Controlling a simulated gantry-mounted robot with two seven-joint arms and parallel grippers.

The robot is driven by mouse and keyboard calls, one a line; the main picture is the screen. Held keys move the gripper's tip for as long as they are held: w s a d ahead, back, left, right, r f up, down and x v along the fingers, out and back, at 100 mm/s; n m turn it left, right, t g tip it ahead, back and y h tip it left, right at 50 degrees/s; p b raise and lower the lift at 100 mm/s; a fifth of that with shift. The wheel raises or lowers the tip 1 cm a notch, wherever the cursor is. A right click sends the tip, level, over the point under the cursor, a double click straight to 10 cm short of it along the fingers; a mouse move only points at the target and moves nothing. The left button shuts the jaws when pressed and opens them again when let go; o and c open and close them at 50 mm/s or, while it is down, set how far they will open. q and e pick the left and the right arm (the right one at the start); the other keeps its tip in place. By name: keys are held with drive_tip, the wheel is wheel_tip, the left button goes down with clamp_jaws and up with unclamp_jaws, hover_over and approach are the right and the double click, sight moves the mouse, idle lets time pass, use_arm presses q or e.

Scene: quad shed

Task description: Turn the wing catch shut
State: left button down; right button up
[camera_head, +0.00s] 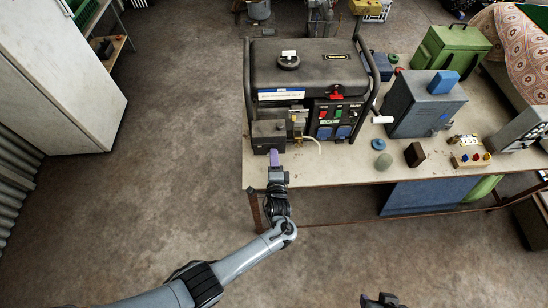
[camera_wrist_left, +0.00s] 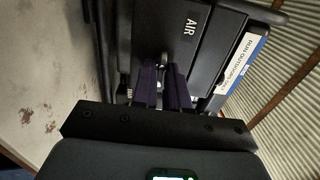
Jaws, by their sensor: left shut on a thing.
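The black air box (camera_head: 267,130) sits at the lower left front of the generator (camera_head: 311,72). Its cover, marked AIR (camera_wrist_left: 208,42), shows in the left wrist view. My left gripper (camera_head: 274,158) is at the front of this box, with its purple fingers close to the cover. In the left wrist view, the fingers (camera_wrist_left: 163,88) are shut on a small grey piece (camera_wrist_left: 165,60), which looks like the wing catch. The fingers hide most of it, and I cannot tell its angle. My right gripper (camera_head: 382,300) shows only partly at the bottom edge of the head view.
A white cabinet (camera_head: 60,75) stands at the left. The floor before the bench is clear.

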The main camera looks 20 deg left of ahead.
use_arm(q)
drive_tip(key=c, duration=1.3)
unclamp_jaws()
drive_tip(key=shift+s, duration=0.1)
drive_tip(key=p+v, duration=0.1)
drive_tip(key=v, duration=0.9)
drive_tip(key=shift+s+d, duration=0.2)
drive_tip(key=shift+s, duration=0.05)
drive_tip(key=shift+f, duration=0.1)
